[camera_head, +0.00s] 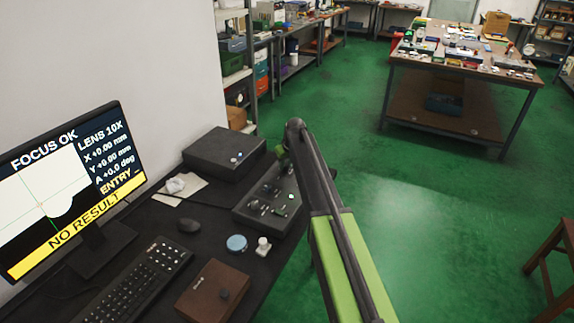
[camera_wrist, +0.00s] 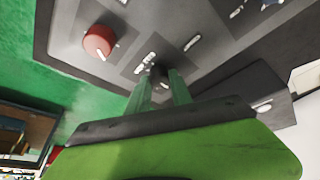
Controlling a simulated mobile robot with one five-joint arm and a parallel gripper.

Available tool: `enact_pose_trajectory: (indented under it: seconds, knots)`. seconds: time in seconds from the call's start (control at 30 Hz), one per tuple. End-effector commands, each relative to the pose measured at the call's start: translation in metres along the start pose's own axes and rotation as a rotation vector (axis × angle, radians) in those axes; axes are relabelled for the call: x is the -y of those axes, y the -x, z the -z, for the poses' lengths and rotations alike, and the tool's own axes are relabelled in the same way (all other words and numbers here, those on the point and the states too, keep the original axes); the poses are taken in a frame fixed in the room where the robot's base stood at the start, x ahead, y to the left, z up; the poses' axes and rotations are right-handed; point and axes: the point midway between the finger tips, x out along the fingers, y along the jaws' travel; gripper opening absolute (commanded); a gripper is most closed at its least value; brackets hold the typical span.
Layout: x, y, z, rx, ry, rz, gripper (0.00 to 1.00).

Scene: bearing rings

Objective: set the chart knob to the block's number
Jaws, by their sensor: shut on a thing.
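In the wrist view, my gripper (camera_wrist: 160,84) has its green fingers closed around a small dark knob (camera_wrist: 157,73) on a grey control panel (camera_wrist: 70,18). Blurred white labels surround the knob, and I cannot read its setting. A red knob (camera_wrist: 99,41) with a white mark sits to the left on the same panel. In the head view, the control box (camera_head: 246,216) stands at the desk's right edge, and my arm hides part of it and the gripped knob. I cannot make out a numbered block in either view.
A monitor (camera_head: 62,185) reads "FOCUS OK", "LENS 10X", "ENTRY" and "NO RESULT". A dark box (camera_head: 222,155), keyboard (camera_head: 140,285), mouse (camera_head: 188,225), blue disc (camera_head: 236,243), white piece (camera_head: 263,247) and brown box (camera_head: 212,292) are on the desk.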

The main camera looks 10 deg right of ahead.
Motion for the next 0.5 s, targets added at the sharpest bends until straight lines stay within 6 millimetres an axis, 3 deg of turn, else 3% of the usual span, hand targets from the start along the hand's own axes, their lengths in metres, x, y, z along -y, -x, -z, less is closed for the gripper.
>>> enact_pose_trajectory:
  seconds: [0.5]
  knots:
    - [0.002, -0.0004, 0.0006, 0.017, -0.365, -0.153, 0.0]
